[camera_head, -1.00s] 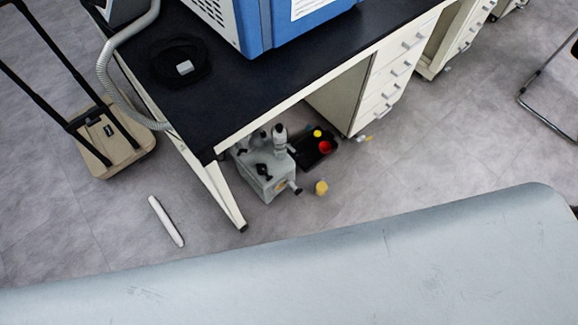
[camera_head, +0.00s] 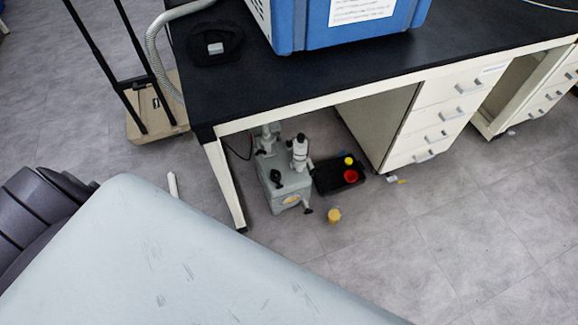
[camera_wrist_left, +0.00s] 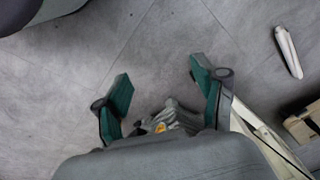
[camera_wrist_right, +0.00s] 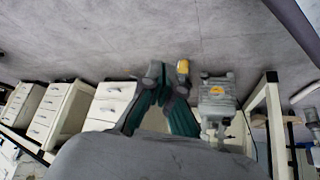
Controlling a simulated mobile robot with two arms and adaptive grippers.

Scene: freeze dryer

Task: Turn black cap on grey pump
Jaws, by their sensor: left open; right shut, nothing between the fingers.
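The grey pump (camera_head: 287,190) stands on the floor under the bench in the head view. A black knob-like cap (camera_head: 276,176) sits on its top, and another dark knob (camera_head: 307,210) sticks out low at its front; I cannot tell which is the task's cap. In the left wrist view my left gripper (camera_wrist_left: 158,75) is open and empty, with the pump (camera_wrist_left: 168,117) partly hidden beyond it. In the right wrist view my right gripper (camera_wrist_right: 160,76) is shut and empty, with the pump (camera_wrist_right: 217,92) to its right. Neither gripper shows in the head view.
A black tray (camera_head: 325,187) with red and yellow items lies beside the pump. A yellow-topped jar (camera_head: 334,215) stands on the floor before it. The bench leg (camera_head: 224,187) and drawer cabinet (camera_head: 440,115) flank the space.

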